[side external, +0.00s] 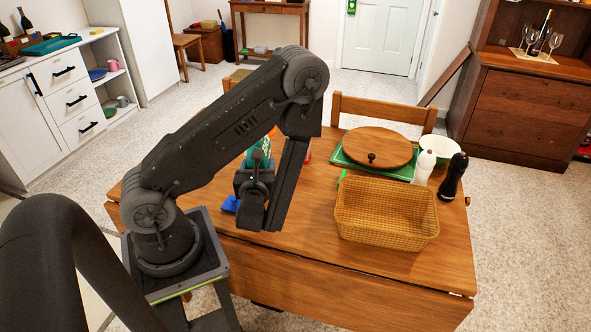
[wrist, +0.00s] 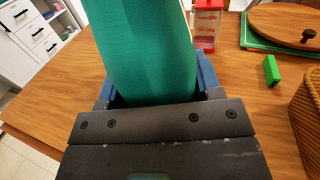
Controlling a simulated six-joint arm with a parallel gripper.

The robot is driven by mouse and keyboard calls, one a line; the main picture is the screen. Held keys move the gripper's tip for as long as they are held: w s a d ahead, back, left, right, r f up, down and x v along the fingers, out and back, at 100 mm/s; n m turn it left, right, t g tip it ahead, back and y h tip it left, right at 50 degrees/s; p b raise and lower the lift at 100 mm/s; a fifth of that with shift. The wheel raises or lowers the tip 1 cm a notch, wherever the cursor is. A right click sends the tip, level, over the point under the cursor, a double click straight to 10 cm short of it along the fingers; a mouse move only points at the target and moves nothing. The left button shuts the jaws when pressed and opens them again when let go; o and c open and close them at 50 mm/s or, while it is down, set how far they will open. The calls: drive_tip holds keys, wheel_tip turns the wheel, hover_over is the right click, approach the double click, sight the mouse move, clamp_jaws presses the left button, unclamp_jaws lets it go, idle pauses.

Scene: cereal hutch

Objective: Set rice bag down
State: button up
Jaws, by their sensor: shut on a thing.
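The rice bag appears as a tall green package (wrist: 148,50) in the wrist view, with its lower part between my blue-edged fingers. My gripper (wrist: 155,92) is shut on it. In the side view my gripper (side external: 250,188) is low over the left part of the wooden table, largely covered by my own arm. Only a small green and orange patch of the bag (side external: 262,148) shows there, behind the arm. The bag's base is hidden, so I cannot tell whether it touches the table.
A wicker basket (side external: 388,212) stands on the table's right. Behind it are a round wooden lid (side external: 378,147) on a green tray, a white bowl (side external: 440,148), and white (side external: 424,166) and black (side external: 453,177) shakers. A red-and-clear container (wrist: 206,24) and green block (wrist: 271,70) stand beyond the bag.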

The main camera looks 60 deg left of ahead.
drive_tip(key=shift+n+g+y, duration=0.4)
drive_tip(key=shift+n+g, duration=0.1)
drive_tip(key=shift+g, duration=0.2)
drive_tip(key=w+d+f, duration=0.2)
drive_tip(key=d+f, duration=0.1)
drive_tip(key=w+d+f, duration=0.3)
drive_tip(key=shift+w+f, duration=0.1)
drive_tip(key=shift+f, duration=0.1)
drive_tip(key=shift+d+f, duration=0.1)
drive_tip(key=shift+f, duration=1.9)
drive_tip(key=shift+f, duration=0.1)
drive_tip(key=o, duration=1.2)
drive_tip(key=shift+o, duration=0.2)
